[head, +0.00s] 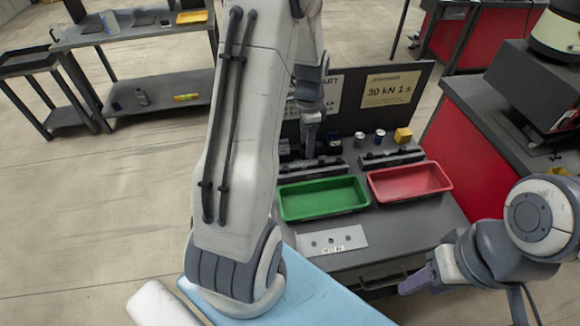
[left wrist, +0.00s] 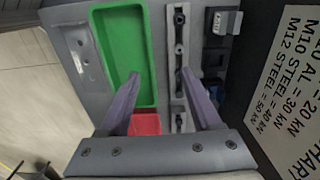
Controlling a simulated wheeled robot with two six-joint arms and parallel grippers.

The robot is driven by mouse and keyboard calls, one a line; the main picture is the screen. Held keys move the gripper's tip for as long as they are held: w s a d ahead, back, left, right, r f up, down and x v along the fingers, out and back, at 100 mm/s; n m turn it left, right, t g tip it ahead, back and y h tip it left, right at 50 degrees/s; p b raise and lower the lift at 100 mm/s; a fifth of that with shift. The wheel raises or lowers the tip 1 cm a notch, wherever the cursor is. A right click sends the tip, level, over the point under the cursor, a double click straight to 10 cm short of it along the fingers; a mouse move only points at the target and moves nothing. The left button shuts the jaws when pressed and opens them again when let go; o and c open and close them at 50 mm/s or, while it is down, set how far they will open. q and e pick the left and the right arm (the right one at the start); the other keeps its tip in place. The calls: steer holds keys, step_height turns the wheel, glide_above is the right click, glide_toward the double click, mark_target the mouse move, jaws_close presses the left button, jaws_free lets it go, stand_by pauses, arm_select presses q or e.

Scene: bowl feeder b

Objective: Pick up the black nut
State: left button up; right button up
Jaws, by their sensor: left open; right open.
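I cannot pick out the black nut with certainty. Small dark pieces sit along a grey rail (left wrist: 179,62) in the left wrist view, too small and dark to name. My left gripper (head: 310,143) hangs over the back of the bench in the head view. In the left wrist view its two purple fingers (left wrist: 158,74) are apart with nothing between them, above the green tray's edge and the rail. My right gripper (head: 414,283) is low at the right, in front of the bench, with no object visible in it.
A green tray (head: 322,199) and a red tray (head: 410,182) lie side by side, seemingly empty. A metal plate with holes (head: 331,240) lies in front. Small cans and a yellow block (head: 403,135) stand behind, before an upright sign board (head: 390,90).

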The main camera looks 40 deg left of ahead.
arm_select(q)
steer(key=a+f, duration=0.3)
steer(key=a, duration=0.3)
glide_above(285, 168)
step_height(285, 168, down, 5)
steer(key=shift+d+r+p, duration=0.1)
steer(key=shift+d+p, duration=0.05)
steer(key=shift+p, duration=0.2)
step_height(285, 168, down, 5)
steer(key=shift+f+p, duration=0.1)
steer(key=shift+p, duration=0.9)
steer(key=shift+f, duration=0.45)
jaws_close()
